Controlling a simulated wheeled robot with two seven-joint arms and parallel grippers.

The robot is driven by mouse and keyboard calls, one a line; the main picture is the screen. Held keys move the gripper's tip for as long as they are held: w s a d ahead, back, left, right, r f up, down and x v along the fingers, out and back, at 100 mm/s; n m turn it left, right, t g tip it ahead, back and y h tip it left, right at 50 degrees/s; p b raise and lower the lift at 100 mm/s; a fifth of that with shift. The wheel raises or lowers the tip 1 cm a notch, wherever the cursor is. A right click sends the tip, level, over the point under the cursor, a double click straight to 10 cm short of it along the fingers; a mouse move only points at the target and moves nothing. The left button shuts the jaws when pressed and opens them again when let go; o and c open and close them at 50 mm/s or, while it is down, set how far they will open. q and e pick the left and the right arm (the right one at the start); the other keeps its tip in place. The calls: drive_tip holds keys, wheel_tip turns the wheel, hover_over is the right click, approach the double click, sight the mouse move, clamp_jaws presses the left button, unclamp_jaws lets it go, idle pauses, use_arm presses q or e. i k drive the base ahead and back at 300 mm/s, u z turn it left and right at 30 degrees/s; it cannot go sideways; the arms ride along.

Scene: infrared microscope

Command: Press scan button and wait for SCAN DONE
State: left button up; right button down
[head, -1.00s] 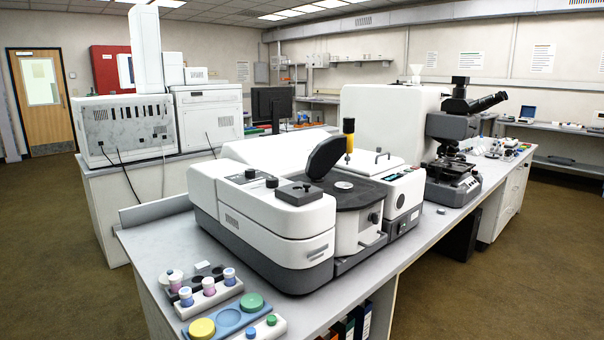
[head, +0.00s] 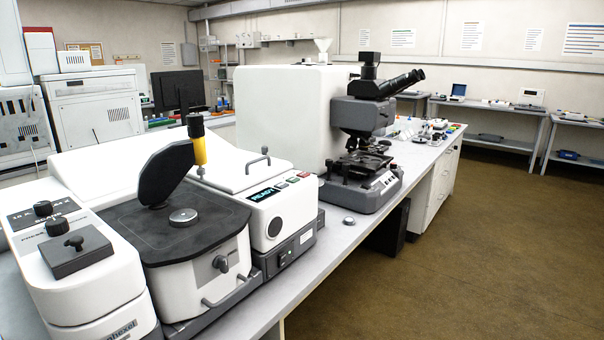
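The infrared instrument (head: 195,260) stands on the bench at the lower left, white with a dark grey base. Its front panel carries a small lit display (head: 263,194) that appears to read READY. Neither of my grippers is in view.
A microscope (head: 365,150) with black eyepieces stands right of the instrument, joined to a large white housing (head: 285,115). A small round metal piece (head: 348,221) lies on the bench's front edge. The floor (head: 470,260) on the right is clear.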

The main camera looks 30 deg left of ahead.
sight(293, 179)
drive_tip(key=i, duration=1.1)
drive_tip(key=u, duration=1.9)
